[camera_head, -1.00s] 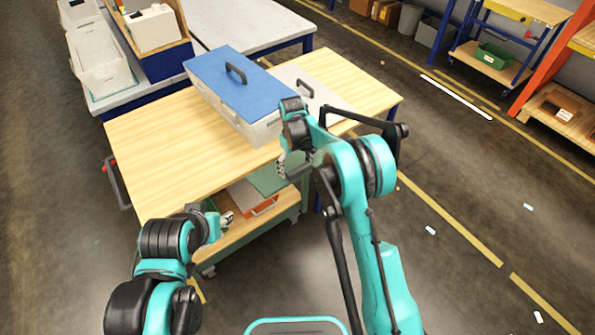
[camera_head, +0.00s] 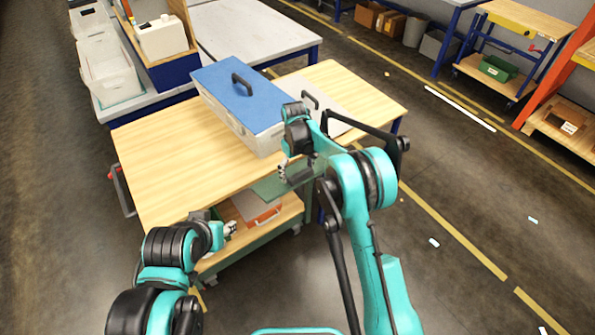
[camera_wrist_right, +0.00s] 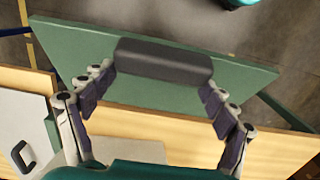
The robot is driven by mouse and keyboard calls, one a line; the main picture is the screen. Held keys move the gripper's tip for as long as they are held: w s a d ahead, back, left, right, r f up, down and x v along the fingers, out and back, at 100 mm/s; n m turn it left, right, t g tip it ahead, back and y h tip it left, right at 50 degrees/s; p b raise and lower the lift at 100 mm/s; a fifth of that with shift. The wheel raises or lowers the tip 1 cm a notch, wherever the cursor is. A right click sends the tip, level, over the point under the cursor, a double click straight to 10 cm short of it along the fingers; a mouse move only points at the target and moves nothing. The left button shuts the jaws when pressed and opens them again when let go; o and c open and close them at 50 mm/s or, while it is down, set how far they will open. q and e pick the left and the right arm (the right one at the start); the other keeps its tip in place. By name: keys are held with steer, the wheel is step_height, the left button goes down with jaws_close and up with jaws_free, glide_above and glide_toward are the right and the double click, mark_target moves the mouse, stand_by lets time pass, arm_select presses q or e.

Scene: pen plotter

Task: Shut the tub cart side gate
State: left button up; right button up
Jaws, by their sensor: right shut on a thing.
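The side gate shows in the right wrist view as a flat green panel (camera_wrist_right: 140,92) with a thick black handle (camera_wrist_right: 165,61). My right gripper (camera_wrist_right: 162,82) is shut on that handle, with a finger at each end of it. In the head view my right gripper (camera_head: 287,172) is beside the cart's near right side, and its arm hides part of the gate. The cart has a wooden top (camera_head: 175,160) and a lower wooden shelf (camera_head: 225,258) with a green frame. My left gripper (camera_head: 229,229) is low by the cart's near side; its fingers are too small to read.
A grey case with a blue lid (camera_head: 235,90) and a pale panel with a black handle (camera_head: 330,118) lie on the wooden top. An orange-edged item (camera_head: 262,216) is on the lower shelf. Open floor (camera_head: 470,190) lies to the right.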

steer(key=shift+a, duration=0.1)
stand_by(0.6)
steer(key=o, duration=1.5)
steer(key=shift+o, duration=0.2)
steer(key=shift+w+f, duration=0.15)
steer(key=shift+r, duration=0.25)
step_height(320, 180, up, 12)
steer(key=shift+w+a+f, duration=0.2)
steer(key=shift+w, duration=0.05)
